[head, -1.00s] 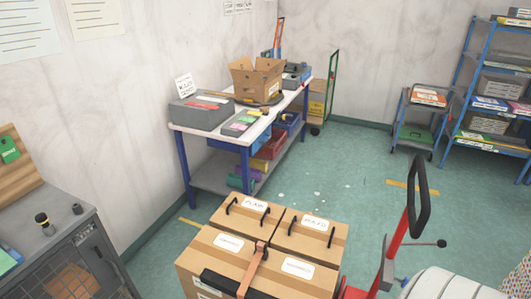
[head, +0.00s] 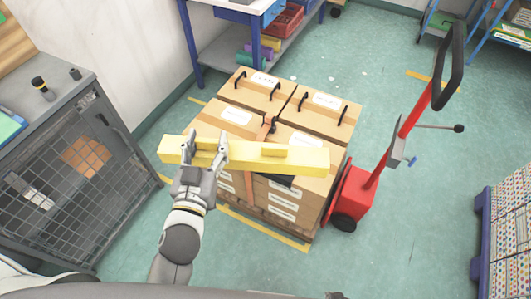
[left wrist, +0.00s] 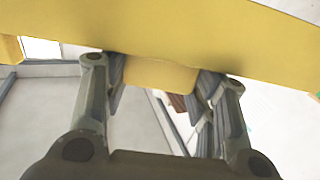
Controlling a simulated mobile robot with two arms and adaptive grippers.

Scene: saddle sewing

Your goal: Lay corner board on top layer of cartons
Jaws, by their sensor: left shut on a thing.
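The corner board is a long yellow piece (head: 290,163) held level in front of the carton stack in the head view. My left gripper (head: 206,150) is shut on it, left of its middle. The board also spans the top of the left wrist view (left wrist: 190,45), with the fingers (left wrist: 155,75) on a block on its near side. The brown cartons (head: 250,90) are stacked, with white labels and black handles on the top layer. The board overlaps the near cartons in the picture; I cannot tell whether it touches them. My right gripper is not in view.
A red pallet truck (head: 352,195) with a tall handle stands at the stack's right. A grey mesh-front cabinet (head: 70,150) stands at left. A workbench (head: 205,50) is behind. Green floor is open at right, before a blue-framed pallet (head: 480,255).

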